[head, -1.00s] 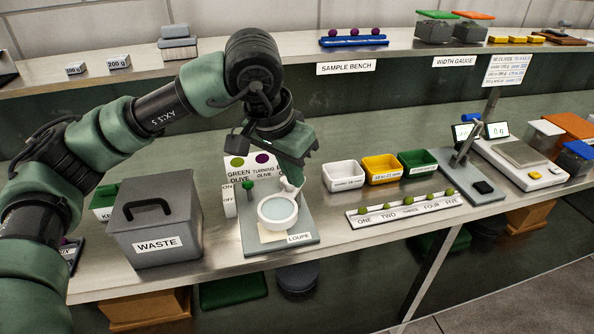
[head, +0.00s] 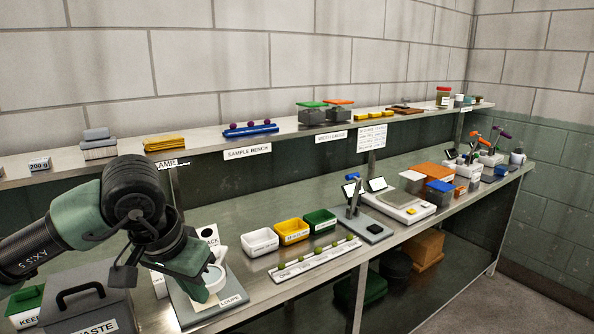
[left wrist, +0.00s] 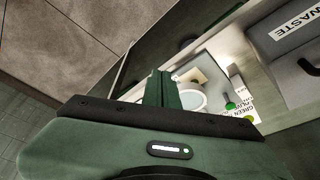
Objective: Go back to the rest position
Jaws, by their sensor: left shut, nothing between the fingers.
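My left gripper (head: 202,288) is over the loupe stand (head: 225,302) at the lower left of the head view, its fingers pointing down and hiding part of the stand. In the left wrist view its green fingers (left wrist: 162,90) are together and empty. The loupe's white ring (head: 215,278) shows just beside the fingers, and its round lens (left wrist: 192,97) shows past them in the wrist view. I cannot tell whether they touch. My right gripper is in neither view.
The grey waste bin (head: 85,308) stands left of the loupe. White (head: 260,242), yellow (head: 292,231) and green (head: 319,221) trays and a strip of olives (head: 315,258) lie to the right. A scale (head: 398,207) stands farther right. The raised shelf (head: 220,157) runs behind.

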